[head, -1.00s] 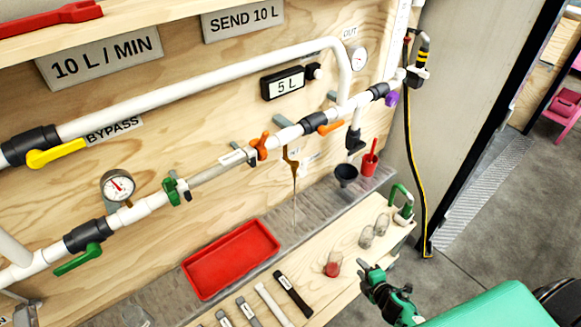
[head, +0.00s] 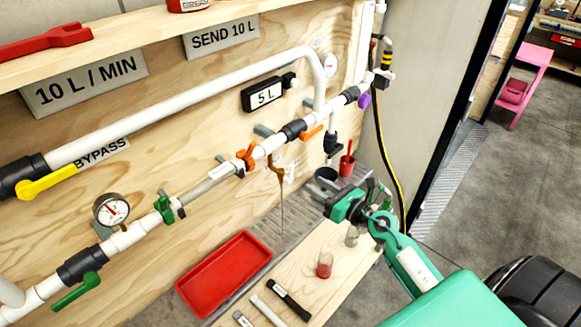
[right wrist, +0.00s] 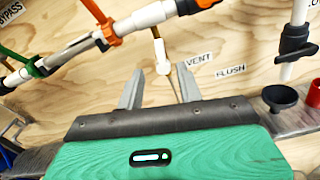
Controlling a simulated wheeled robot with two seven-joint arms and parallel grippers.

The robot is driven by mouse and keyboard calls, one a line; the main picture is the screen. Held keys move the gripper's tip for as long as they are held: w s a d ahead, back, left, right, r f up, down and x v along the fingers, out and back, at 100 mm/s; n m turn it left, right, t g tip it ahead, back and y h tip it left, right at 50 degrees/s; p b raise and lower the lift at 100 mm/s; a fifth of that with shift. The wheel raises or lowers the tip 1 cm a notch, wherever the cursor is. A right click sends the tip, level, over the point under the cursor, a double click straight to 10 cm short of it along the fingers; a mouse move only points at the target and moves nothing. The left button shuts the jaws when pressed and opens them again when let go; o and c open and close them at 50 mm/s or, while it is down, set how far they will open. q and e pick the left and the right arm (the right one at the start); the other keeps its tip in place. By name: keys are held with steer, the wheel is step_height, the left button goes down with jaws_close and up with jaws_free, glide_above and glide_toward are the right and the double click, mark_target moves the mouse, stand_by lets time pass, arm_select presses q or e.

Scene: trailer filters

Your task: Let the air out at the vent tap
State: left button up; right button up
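The vent tap (head: 277,168) is a small brown fitting hanging under the white pipe, with a thin line running straight down from it. In the right wrist view the tap's white stub (right wrist: 162,57) hangs left of the VENT label (right wrist: 199,60), between and beyond my fingers. My right gripper (right wrist: 160,88) is open and empty, its two grey fingers apart and pointing at the board. In the head view my right gripper (head: 340,200) is right of the tap, above the ledge; its fingertips are hard to make out there. My left gripper is not in view.
An orange-handled valve (head: 247,156) and another orange lever (head: 312,132) sit on the pipe close by. A black funnel (head: 326,175) and red cup (head: 346,166) stand near my gripper. A red tray (head: 225,272) and a glass with red contents (head: 324,266) lie below.

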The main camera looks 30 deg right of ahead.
mark_target(293, 170)
steer(key=p+x, duration=0.2)
steer(key=x, duration=0.8)
steer(key=shift+w+a, duration=0.15)
steer(key=shift+c, duration=0.5)
jaws_close()
